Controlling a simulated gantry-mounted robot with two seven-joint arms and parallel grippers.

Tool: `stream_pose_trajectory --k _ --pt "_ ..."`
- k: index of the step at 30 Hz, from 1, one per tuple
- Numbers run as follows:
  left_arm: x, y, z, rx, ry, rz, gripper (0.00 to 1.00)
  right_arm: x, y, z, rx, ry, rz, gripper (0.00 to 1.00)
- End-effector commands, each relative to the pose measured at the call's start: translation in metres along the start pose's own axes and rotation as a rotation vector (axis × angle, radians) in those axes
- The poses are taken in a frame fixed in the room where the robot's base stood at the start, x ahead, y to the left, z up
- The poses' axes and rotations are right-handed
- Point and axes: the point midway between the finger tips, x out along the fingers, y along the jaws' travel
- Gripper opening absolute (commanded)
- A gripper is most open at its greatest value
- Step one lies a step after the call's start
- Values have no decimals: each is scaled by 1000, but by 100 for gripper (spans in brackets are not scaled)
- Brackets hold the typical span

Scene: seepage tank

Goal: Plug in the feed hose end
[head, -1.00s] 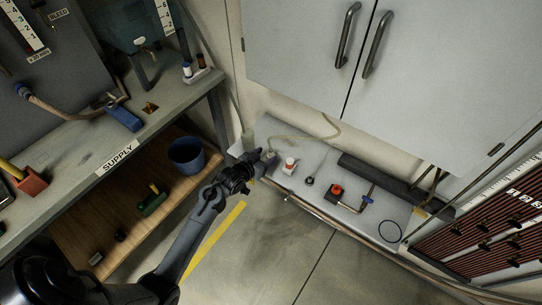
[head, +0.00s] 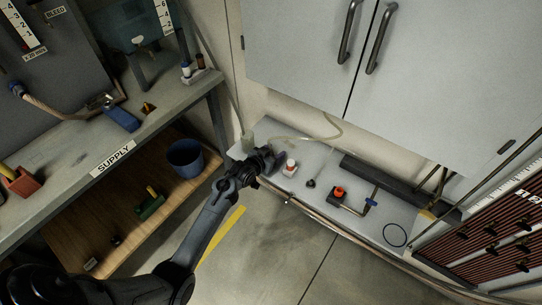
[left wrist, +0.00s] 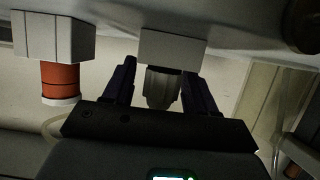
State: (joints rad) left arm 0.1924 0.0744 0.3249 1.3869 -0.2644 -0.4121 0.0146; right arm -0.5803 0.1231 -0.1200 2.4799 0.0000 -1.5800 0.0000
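My left gripper (head: 272,157) is low over the pale wall shelf (head: 325,165), at its left end. In the left wrist view its two dark fingers (left wrist: 158,85) stand either side of a grey ribbed fitting (left wrist: 162,88) at a pale block (left wrist: 172,48). A gap shows beside the left finger, so the gripper looks open around the fitting. Whether this fitting is the feed hose end I cannot tell. A pale hose (head: 325,138) curves along the wall toward the gripper; its near end is hidden. My right gripper is not in view.
Close right of the gripper stands a red-capped white fitting (head: 290,168), likely the orange cylinder (left wrist: 60,80) in the wrist view. Further right are a red knob (head: 339,192) and a blue-handled valve (head: 371,202). A supply bench (head: 75,165) is left; cabinet doors (head: 430,75) overhang the shelf.

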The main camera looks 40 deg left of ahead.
Motion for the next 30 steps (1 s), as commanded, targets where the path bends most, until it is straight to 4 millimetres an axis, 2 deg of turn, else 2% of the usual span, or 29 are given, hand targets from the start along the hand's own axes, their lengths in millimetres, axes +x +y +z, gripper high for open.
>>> stream_pose_trajectory --k 1,9,20,26,30 --pt "0 0 0 0 0 0 48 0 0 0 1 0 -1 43" --pt "0 0 0 0 0 0 7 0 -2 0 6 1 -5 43" --pt "-2 0 -4 1 1 0 7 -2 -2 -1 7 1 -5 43" --pt "-8 0 -19 2 2 0 7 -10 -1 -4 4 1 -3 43" --pt "-16 0 -38 1 3 0 7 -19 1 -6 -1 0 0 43"
